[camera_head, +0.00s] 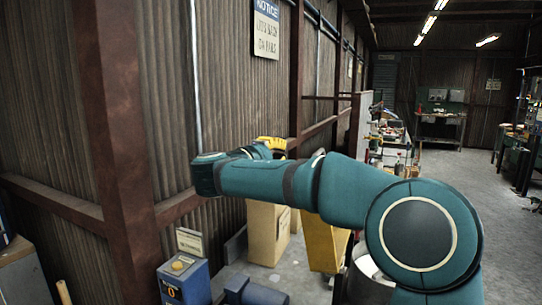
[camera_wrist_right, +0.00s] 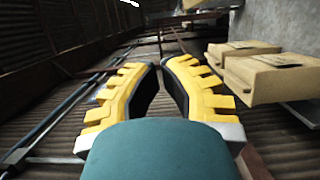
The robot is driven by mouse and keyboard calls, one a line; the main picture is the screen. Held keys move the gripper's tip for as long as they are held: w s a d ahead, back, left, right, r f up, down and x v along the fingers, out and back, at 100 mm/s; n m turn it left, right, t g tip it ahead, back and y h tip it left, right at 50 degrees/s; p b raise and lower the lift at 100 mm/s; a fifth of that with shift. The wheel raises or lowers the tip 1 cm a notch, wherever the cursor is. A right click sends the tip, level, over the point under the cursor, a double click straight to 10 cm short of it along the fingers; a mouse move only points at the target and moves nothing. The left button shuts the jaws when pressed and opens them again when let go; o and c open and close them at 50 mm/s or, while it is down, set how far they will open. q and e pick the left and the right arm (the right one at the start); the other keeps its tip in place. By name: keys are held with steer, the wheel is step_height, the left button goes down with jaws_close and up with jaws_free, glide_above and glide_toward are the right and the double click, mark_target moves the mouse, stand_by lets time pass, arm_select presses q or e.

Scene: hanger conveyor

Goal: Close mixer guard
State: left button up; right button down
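My right arm crosses the head view from the lower right towards the left. Its yellow-fingered right gripper (camera_head: 272,147) shows just behind the wrist, in front of the corrugated wall. In the right wrist view the right gripper (camera_wrist_right: 161,66) has its two fingers apart, with nothing between the dark pads. A pale round metal rim (camera_head: 362,262), perhaps part of the mixer, shows beneath my upper arm and is mostly hidden by it. I cannot make out a mixer guard for sure in either view. My left gripper is not in view.
A yellow box (camera_head: 325,243) and a paler box (camera_head: 265,235) stand below my forearm. A blue box with a yellow button (camera_head: 183,278) stands at the lower left. Rusty posts and beams line the wall (camera_head: 225,90). The floor (camera_head: 505,240) at right is clear.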

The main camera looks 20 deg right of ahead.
steer(key=d, duration=0.6)
steer(key=shift+s+d, duration=0.4)
steer(key=shift+s, duration=0.05)
steer(key=shift+d, duration=0.1)
